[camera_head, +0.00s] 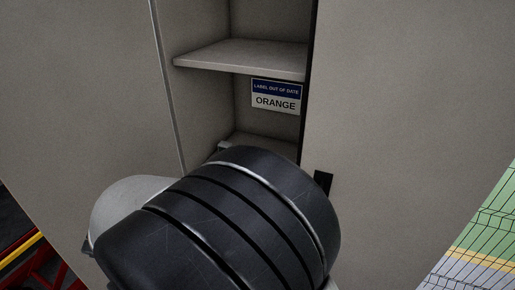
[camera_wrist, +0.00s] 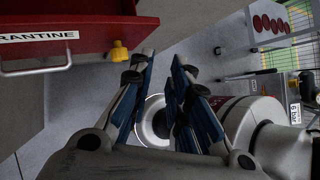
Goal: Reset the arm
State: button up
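My gripper (camera_wrist: 162,64) shows in the wrist view with its two blue-padded fingers apart and nothing held between them. A pale round shape lies beyond the gap, lower down; I cannot tell what it is. In the head view my dark, banded arm link fills the lower middle, in front of a grey cabinet (camera_head: 400,85). The gripper itself does not show in the head view.
The cabinet has an open niche with a shelf (camera_head: 240,57) and a sign (camera_head: 276,97) reading "LABEL OUT OF DATE ORANGE". In the wrist view, a red drawer (camera_wrist: 85,24) with a partly cut-off "RANTINE" label and a yellow knob (camera_wrist: 119,51) are at upper left.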

jog(key=s+d+r+m+y, duration=0.4)
jog(key=d+m, duration=0.7)
jog(key=m, duration=0.3)
jog(key=s+d+r+m+t+y, duration=0.1)
jog(key=s+d+r+m+y, duration=0.2)
jog(key=s+d+r+m, duration=0.3)
jog(key=s+d+m, duration=0.2)
jog(key=d+m, duration=0.3)
jog(key=m, duration=0.3)
jog(key=shift+s+m+y, duration=0.15)
jog(key=shift+m+y, duration=0.15)
jog(key=shift+y, duration=0.1)
